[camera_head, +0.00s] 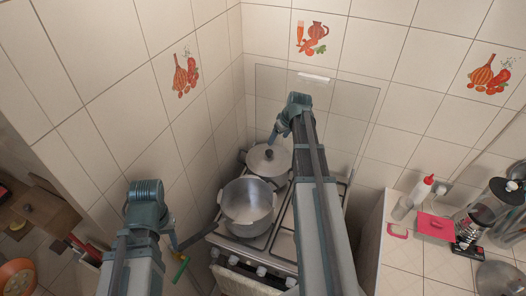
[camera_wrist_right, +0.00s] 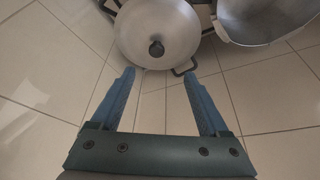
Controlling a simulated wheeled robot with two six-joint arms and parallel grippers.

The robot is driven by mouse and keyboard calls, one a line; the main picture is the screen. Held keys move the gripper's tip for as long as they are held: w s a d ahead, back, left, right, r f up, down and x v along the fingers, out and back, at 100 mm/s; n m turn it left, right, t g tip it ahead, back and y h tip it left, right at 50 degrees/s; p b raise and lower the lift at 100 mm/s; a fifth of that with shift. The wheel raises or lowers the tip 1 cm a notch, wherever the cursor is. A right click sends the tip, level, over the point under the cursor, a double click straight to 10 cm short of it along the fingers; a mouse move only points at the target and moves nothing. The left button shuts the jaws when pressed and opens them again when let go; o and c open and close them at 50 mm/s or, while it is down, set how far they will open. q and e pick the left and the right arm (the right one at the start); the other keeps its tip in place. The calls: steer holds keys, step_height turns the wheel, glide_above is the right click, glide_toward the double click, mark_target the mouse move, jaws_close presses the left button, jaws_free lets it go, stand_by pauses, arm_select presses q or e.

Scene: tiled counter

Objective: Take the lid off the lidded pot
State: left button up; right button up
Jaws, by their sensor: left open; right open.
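The lidded pot (camera_head: 261,167) stands at the back left of the stove. Its grey metal lid (camera_head: 280,161) with a dark round knob (camera_head: 269,154) is on it. In the right wrist view the lid (camera_wrist_right: 136,28) and its knob (camera_wrist_right: 156,48) are at the top centre. My right gripper (camera_head: 273,137) is just above and behind the lidded pot in the head view. In its wrist view, the right gripper (camera_wrist_right: 158,76) is open and empty, its fingers pointing toward the knob but apart from it. My left gripper (camera_head: 171,227) is left of the stove, away from the pot; its fingers show only in part.
An open metal pot (camera_head: 245,207) stands at the front of the stove (camera_head: 283,240), close to the lidded pot. Tiled walls (camera_head: 215,130) rise left and behind. The counter at right holds a bottle (camera_head: 421,189), a red item (camera_head: 436,225) and a blender-like appliance (camera_head: 487,212).

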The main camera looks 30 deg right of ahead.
steer(key=w, duration=0.1)
steer(key=b, duration=0.8)
glide_toward(269, 151)
steer(key=x, duration=0.2)
steer(key=shift+a+f, duration=0.1)
steer(key=shift+f, duration=0.35)
steer(key=shift+w+f, duration=0.25)
steer(key=shift+f, duration=0.05)
arm_select(q)
step_height(269, 151, down, 8)
steer(key=w, duration=0.1)
arm_select(e)
steer(key=b+x, duration=0.5)
steer(key=shift+f, duration=0.1)
arm_select(q)
step_height(269, 151, down, 5)
steer(key=shift+w+r, duration=0.1)
